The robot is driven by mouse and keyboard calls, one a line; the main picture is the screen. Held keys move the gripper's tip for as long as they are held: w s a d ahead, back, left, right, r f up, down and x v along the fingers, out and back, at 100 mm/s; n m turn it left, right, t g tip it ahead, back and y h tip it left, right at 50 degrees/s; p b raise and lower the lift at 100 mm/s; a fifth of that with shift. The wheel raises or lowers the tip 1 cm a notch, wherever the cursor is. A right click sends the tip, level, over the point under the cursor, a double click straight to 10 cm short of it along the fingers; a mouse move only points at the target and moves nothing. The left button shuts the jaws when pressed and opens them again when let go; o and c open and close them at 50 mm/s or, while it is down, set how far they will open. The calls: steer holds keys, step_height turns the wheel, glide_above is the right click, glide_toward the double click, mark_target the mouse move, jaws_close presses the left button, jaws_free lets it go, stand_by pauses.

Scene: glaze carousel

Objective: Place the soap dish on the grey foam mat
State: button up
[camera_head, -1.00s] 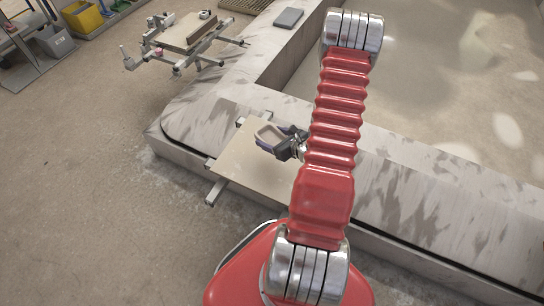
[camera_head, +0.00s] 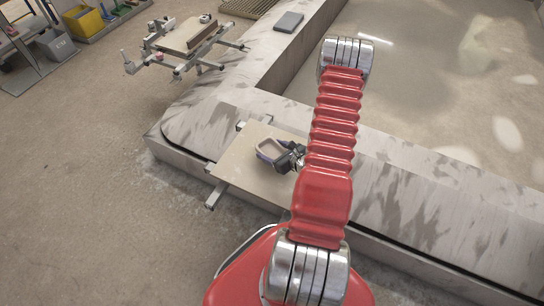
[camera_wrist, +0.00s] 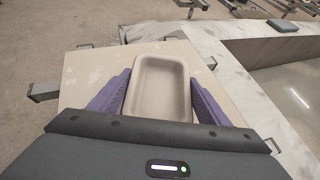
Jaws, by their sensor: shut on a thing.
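The soap dish (camera_wrist: 161,88) is a beige, rounded rectangular tray with a raised rim. In the wrist view it sits between the two purple fingers of my gripper (camera_wrist: 158,98), which press on its left and right sides. In the head view the dish (camera_head: 268,144) and my gripper (camera_head: 277,153) are over the cream board at the belt's edge; whether the dish touches the board is unclear. The grey foam mat (camera_head: 288,21) lies flat on the far part of the belt ledge, well away from the dish. It also shows in the wrist view (camera_wrist: 282,25) at top right.
The cream board (camera_head: 236,170) on metal bars lies under the dish. A wheeled frame with a board and brown block (camera_head: 200,36) overhangs the ledge at the upper left. The ledge around the mat is largely bare. Bins (camera_head: 85,20) stand far left.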

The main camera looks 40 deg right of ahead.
mark_target(272, 156)
steer(key=shift+f, duration=2)
steer(key=shift+f, duration=0.1)
steer(key=o, duration=1.4)
steer(key=shift+c, duration=0.2)
steer(key=shift+v, duration=6.05)
steer(key=shift+w, duration=0.1)
